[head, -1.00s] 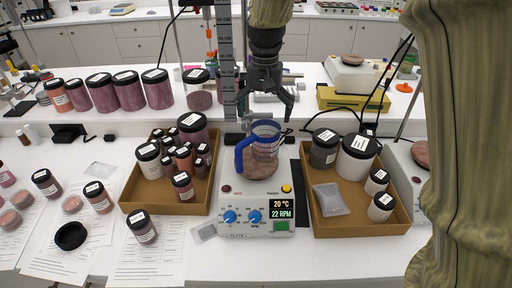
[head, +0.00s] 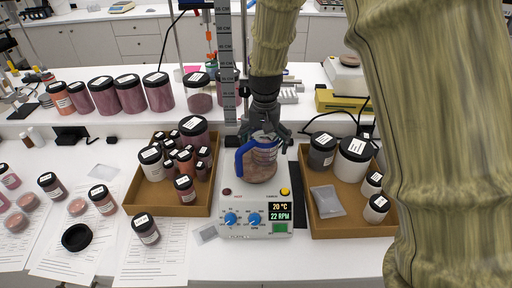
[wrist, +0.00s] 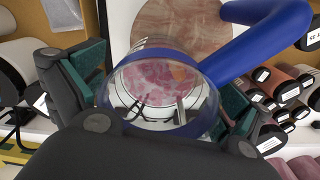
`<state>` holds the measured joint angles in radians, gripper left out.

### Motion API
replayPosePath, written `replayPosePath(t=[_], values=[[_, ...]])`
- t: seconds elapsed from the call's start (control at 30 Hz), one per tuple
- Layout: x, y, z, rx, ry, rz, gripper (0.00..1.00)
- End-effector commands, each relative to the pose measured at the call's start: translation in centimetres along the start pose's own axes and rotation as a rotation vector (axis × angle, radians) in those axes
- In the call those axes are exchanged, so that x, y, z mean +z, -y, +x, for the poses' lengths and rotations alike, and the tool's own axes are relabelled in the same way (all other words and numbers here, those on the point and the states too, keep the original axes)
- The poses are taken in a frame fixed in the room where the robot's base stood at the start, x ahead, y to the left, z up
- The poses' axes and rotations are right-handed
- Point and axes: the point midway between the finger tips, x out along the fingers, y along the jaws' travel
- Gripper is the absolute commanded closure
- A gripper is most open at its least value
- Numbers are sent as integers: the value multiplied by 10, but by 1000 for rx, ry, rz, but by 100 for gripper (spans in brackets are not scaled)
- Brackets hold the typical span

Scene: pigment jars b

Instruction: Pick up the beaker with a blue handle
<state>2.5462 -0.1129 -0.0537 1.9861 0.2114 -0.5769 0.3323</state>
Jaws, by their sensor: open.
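The glass beaker (head: 264,165) with a blue handle (head: 241,158) stands on the white hot plate (head: 256,213) in the middle of the bench. The handle points left in the head view. In the wrist view the beaker's round mouth (wrist: 160,92) shows pinkish contents, and the blue handle (wrist: 255,42) reaches to the upper right. My gripper (head: 264,137) is at the beaker's top, pointing down. Its fingers (wrist: 163,95) with green pads are open, one on each side of the beaker. Whether they touch the glass I cannot tell.
A brown tray of pigment jars (head: 142,192) stands close on the left, and another tray (head: 345,221) with jars and a grey packet stands on the right. A ruler stand (head: 225,60) rises just behind the hot plate. Papers and loose jars lie at left.

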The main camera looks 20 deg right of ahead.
Motion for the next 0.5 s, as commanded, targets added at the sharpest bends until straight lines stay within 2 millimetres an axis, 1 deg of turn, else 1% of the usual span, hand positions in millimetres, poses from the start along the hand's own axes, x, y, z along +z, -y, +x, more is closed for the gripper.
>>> replayPosePath(t=[0.13, 0.37, 0.47, 0.5], values=[[0, 0, 6, 0, 1, 0, 0], [0, 0, 7, 0, 0, 0, 0], [0, 0, 7, 0, 0, 0, 16], [0, 0, 7, 0, 0, 0, 24]])
